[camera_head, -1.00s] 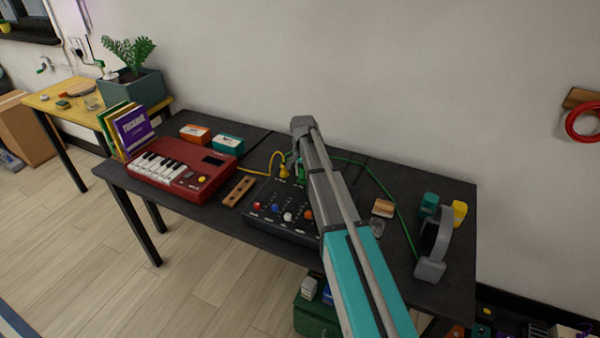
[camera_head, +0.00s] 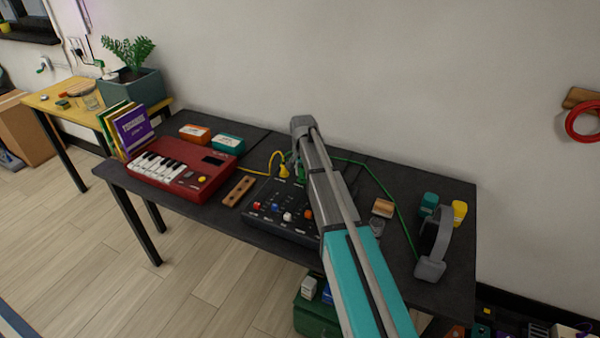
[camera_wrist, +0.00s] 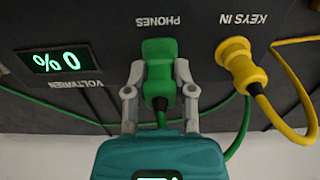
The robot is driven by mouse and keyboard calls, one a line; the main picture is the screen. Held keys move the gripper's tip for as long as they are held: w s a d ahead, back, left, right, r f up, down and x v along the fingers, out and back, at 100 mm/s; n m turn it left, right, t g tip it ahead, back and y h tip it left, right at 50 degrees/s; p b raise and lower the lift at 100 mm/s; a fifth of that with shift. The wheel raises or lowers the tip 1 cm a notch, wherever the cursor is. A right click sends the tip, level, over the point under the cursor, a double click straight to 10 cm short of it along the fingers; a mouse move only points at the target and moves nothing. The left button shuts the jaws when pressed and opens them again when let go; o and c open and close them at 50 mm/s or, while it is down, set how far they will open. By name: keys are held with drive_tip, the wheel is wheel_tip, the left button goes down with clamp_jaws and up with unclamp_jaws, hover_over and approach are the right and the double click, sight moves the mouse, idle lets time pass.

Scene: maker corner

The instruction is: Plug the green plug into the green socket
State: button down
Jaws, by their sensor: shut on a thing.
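In the wrist view my gripper (camera_wrist: 159,72) is shut on the green plug (camera_wrist: 160,88), one finger on each side of it. The green socket (camera_wrist: 158,47), by the PHONES label, is right in front of the plug. The two look in line and touching; I cannot tell how deep the plug sits. The green cord (camera_wrist: 240,130) runs from the plug under my gripper and off to the right. In the head view a bit of green (camera_head: 300,173) shows at the back of the black mixer (camera_head: 276,213), and my arm hides most of the gripper.
A yellow plug (camera_wrist: 240,66) sits at KEYS IN, close right of my gripper in the wrist view. The red keyboard (camera_head: 186,170) is left of the mixer; grey headphones (camera_head: 434,250) stand at the table's right end.

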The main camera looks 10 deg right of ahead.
drive_tip(key=shift+f+b, duration=0.6)
drive_tip(key=shift+f, duration=0.05)
idle(0.6)
drive_tip(key=shift+c, duration=1.9)
unclamp_jaws()
drive_tip(key=shift+r, duration=0.15)
